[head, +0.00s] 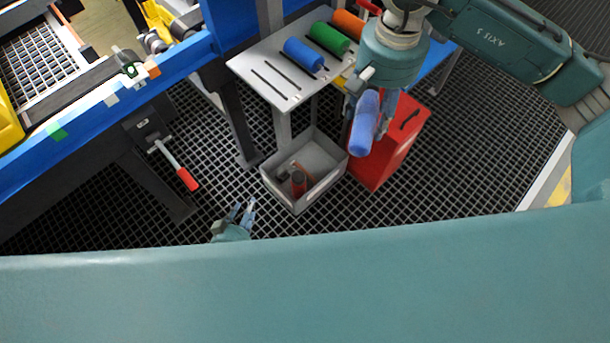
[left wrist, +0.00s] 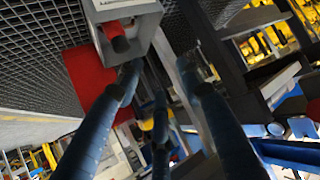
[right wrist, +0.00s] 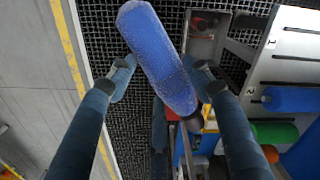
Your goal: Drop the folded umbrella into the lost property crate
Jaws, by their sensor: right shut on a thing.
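A blue folded umbrella (head: 364,128) is held by my right gripper (head: 372,118), which is shut on it. It hangs tilted, above the gap between the grey crate and a red box. In the right wrist view the umbrella (right wrist: 158,55) lies between the fingers. The grey lost property crate (head: 318,191) stands on the floor, left of and below the umbrella. It holds a red cylinder (head: 299,183) and a brownish item. The crate (left wrist: 150,20) also shows in the left wrist view. My left gripper (head: 243,208) is open and empty, lower left of the crate.
A grey slotted shelf (head: 265,78) stands behind the crate, bearing blue (head: 304,55), green (head: 328,38) and orange (head: 348,20) rolls. A red box (head: 388,160) with a black handle is right of the crate. A blue-edged conveyor (head: 105,100) with a red-handled lever (head: 187,178) is left.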

